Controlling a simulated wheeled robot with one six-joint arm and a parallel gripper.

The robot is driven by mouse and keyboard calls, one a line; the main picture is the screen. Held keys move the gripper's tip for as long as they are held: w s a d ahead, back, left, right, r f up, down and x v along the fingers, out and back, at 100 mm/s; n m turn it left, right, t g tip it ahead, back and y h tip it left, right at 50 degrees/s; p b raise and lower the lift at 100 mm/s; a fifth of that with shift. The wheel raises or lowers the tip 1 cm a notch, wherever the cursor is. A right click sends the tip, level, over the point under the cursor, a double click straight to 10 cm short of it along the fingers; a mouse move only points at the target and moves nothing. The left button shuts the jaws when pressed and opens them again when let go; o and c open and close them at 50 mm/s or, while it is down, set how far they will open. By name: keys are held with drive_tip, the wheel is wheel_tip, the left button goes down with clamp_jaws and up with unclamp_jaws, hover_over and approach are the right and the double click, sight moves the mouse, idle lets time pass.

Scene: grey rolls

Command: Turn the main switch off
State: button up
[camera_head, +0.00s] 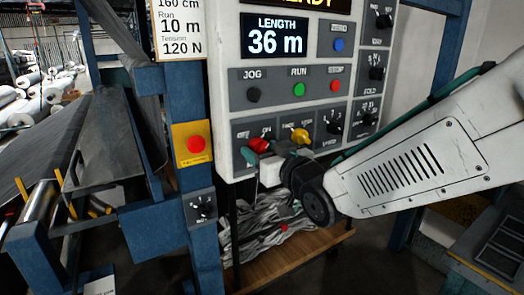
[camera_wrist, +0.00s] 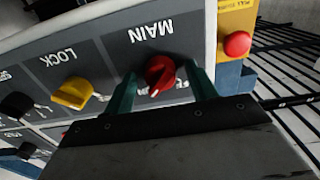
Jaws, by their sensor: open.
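The main switch is a red rotary knob (camera_wrist: 161,74) under the upside-down word MAIN in the wrist view. Its white mark points down and slightly left there, away from the partly hidden letters on the right. In the head view the red knob (camera_head: 259,145) sits at the panel's lower left, below OFF and ON labels. My gripper (camera_wrist: 162,76) is open, with one green finger on each side of the knob. A small gap shows beside the knob; I cannot tell whether either finger touches it. In the head view my gripper (camera_head: 257,160) is at the knob, partly hidden by my wrist.
A yellow lock knob (camera_wrist: 73,93) is beside the main switch. Black JOG, green RUN (camera_head: 299,89) and red STOP (camera_head: 335,86) buttons are above. A red emergency button (camera_head: 196,144) on a yellow box is left of the panel. Rollers and a dark web lie further left.

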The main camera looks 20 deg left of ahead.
drive_tip(key=c, duration=1)
drive_tip(key=shift+a, duration=0.15)
drive_tip(key=shift+n, duration=0.3)
drive_tip(key=n, duration=0.4)
drive_tip(key=shift+w, duration=0.1)
drive_tip(key=n, duration=0.4)
drive_tip(key=shift+d, duration=0.2)
drive_tip(key=n, duration=0.4)
drive_tip(key=shift+n, duration=0.4)
drive_tip(key=n, duration=0.4)
drive_tip(key=shift+n, duration=0.3)
